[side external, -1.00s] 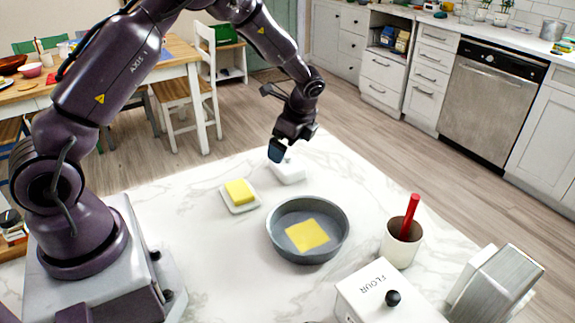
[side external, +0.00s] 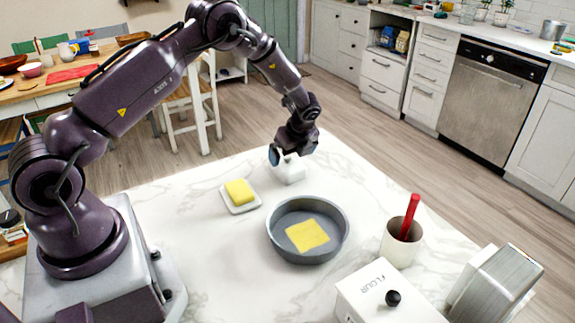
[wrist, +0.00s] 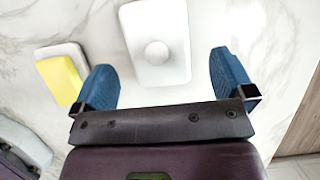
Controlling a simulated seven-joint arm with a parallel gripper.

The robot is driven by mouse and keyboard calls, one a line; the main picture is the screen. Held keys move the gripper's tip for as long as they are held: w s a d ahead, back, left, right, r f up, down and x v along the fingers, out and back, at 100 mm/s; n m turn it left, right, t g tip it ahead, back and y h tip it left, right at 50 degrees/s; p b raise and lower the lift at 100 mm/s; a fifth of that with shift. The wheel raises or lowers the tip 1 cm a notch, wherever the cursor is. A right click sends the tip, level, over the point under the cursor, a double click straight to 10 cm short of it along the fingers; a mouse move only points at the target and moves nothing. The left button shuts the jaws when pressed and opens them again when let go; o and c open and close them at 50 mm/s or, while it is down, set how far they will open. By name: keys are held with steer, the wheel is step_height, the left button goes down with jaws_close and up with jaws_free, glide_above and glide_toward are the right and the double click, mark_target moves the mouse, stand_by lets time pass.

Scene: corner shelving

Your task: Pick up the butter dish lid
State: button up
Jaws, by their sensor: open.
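The butter dish lid (wrist: 157,25) is white with a round knob on top. In the wrist view it lies upright on the counter, between and just ahead of my open fingers. In the side view the lid (side external: 291,172) is partly hidden by my gripper (side external: 283,155), which is over it at the far part of the counter. My gripper's two blue fingertips (wrist: 166,84) are wide apart with nothing between them. The butter dish (side external: 241,206), a small white plate, holds a yellow butter block (side external: 239,191) to the left of the lid. The dish also shows in the wrist view (wrist: 60,50).
A round grey pan (side external: 276,243) with a yellow square in it stands in front of the lid. A cream cup (side external: 399,250) with a red-handled utensil, a white flour box (side external: 365,297) and a metal object (side external: 497,285) are at right. Marble counter right of the lid is clear.

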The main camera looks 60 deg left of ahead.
mark_target(289, 157)
steer(key=x, duration=0.5)
steer(key=shift+s+d, duration=0.1)
steer(key=c, duration=0.9)
steer(key=shift+c, duration=0.2)
steer(key=shift+r, duration=0.15)
steer(key=shift+r, duration=0.3)
step_height(289, 157, up, 2)
steer(key=shift+r, duration=0.2)
steer(key=s+d+r, duration=0.5)
steer(key=s+r, duration=0.4)
steer(key=s, duration=0.3)
steer(key=shift+m, duration=0.3)
steer(key=s+a+f, duration=0.2)
steer(key=s+f, duration=0.1)
steer(key=shift+s+f, duration=0.25)
steer(key=shift+s, duration=0.05)
